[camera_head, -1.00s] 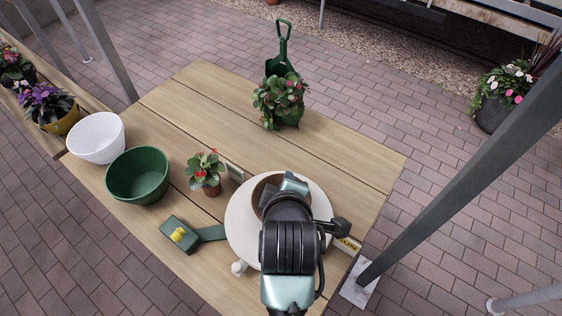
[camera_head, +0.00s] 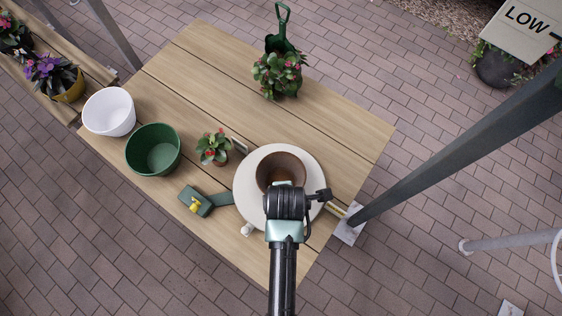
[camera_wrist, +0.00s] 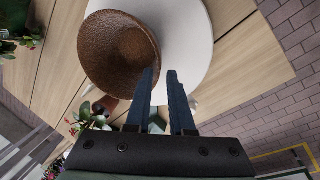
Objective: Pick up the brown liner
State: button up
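The brown liner (camera_head: 286,162) is a round, hollow, rough-textured bowl standing on a white round disc (camera_head: 246,190) on the wooden table. In the wrist view the liner (camera_wrist: 115,50) fills the upper left, with its opening facing the camera. My gripper (camera_wrist: 160,72) has two dark fingers with a narrow gap between them and nothing gripped. The left fingertip overlaps the liner's right rim; the right fingertip is over the white disc, outside the rim. I cannot tell whether the finger touches the rim. In the head view my wrist hides the fingers and the liner's near side.
A green pot (camera_head: 153,150) and a white pot (camera_head: 108,112) stand at the left. A small red-flowered plant (camera_head: 213,148) and a green tool with a yellow part (camera_head: 196,203) are left of the disc. A leafy plant (camera_head: 278,74) is at the back. A grey post (camera_head: 450,150) rises at right.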

aim_at(281, 179)
jog(key=shift+w+p+x, duration=0.2)
jog(key=shift+p+x, duration=0.2)
jog(key=shift+x, duration=3.7)
jog(key=shift+a+r, duration=0.1)
grip_shut()
